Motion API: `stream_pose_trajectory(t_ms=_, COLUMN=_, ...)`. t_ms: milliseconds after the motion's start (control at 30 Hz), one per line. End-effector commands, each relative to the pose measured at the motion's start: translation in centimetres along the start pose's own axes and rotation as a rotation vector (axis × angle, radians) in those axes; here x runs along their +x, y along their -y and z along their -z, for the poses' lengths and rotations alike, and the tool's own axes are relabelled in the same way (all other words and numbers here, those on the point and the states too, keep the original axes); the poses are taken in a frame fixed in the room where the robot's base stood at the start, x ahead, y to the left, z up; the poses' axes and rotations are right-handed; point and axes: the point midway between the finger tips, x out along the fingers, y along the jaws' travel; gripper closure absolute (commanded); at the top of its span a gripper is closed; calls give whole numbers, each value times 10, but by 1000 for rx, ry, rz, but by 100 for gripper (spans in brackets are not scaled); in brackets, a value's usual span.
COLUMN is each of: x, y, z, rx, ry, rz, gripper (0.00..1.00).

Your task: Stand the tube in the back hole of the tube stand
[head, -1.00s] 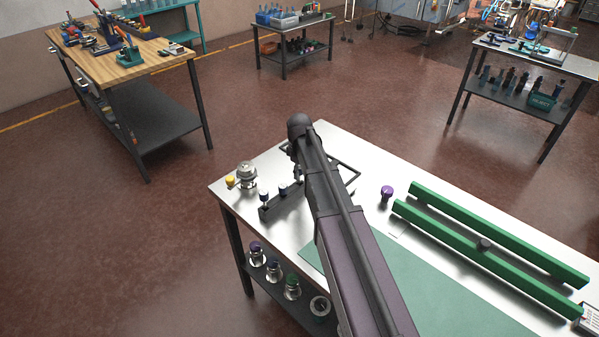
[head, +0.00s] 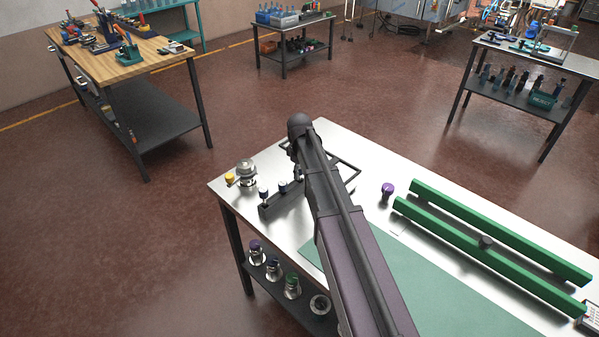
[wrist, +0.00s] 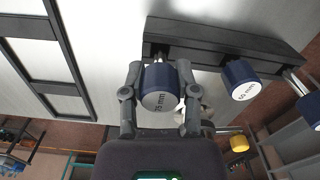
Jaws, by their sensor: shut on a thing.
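My gripper (wrist: 160,75) is shut on the tube (wrist: 161,100), gripping its dark blue cap with a white end marked 75 mm. In the wrist view the cap overlaps the edge of the black tube stand (wrist: 215,40) near its left end. The cap hides the tube's lower part, so I cannot tell whether it is in a hole. A tube marked 60 mm (wrist: 243,82) and another blue-capped tube (wrist: 311,108) stand along the same bar. In the head view the tube stand (head: 285,204) is at the table's left, and my arm hides the gripper.
A metal fitting (head: 246,172) and a yellow knob (head: 229,178) sit left of the stand. A black open frame (head: 345,162) lies behind my arm. A purple-topped piece (head: 387,189) and green rails (head: 490,245) are to the right. A green mat (head: 440,290) lies in front.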

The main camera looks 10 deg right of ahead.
Motion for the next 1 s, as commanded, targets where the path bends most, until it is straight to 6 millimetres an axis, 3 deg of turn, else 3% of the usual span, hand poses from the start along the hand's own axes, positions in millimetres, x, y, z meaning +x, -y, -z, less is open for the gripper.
stream_pose_trajectory(t_ms=333, x=5, y=0, z=0, rx=0, ry=0, rz=0, gripper=100)
stream_pose_trajectory(t_ms=367, x=4, y=0, z=0, rx=0, ry=0, rz=0, gripper=52)
stream_pose_trajectory(t_ms=467, x=4, y=0, z=0, rx=0, ry=0, rz=0, gripper=22)
stream_pose_trajectory(t_ms=1000, x=2, y=0, z=0, rx=0, ry=0, rz=0, gripper=21)
